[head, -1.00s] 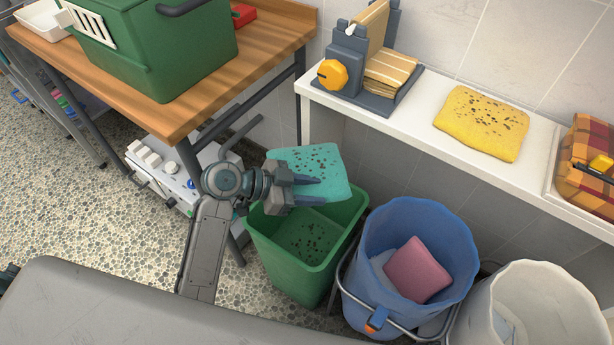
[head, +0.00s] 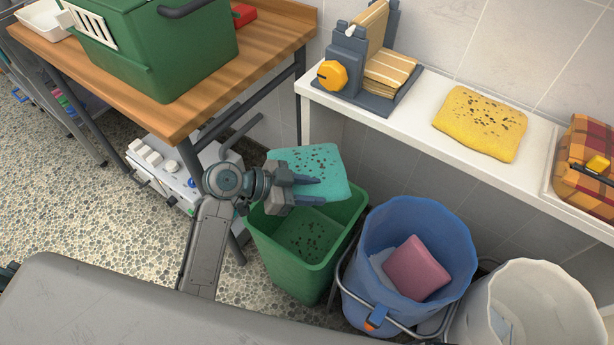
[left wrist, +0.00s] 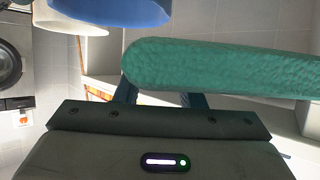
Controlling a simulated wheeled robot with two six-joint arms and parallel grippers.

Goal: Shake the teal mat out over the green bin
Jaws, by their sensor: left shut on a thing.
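The teal mat (head: 322,166) is held over the back part of the green bin (head: 292,273). Dark specks cover its upper face. My left gripper (head: 308,190) is shut on the mat's near edge. In the left wrist view the mat (left wrist: 225,68) spans across in front of the fingers (left wrist: 160,95). The green bin stands on the floor below, with dark specks on its inner surface. The mat and gripper hide part of its back rim. My right gripper is not in view.
A blue bucket (head: 400,215) with a pink block (head: 417,267) stands right of the bin, a white bucket (head: 535,300) beyond it. A yellow speckled mat (head: 480,123) lies on the white shelf (head: 420,125). A wooden table (head: 262,62) with a green box (head: 160,50) is left.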

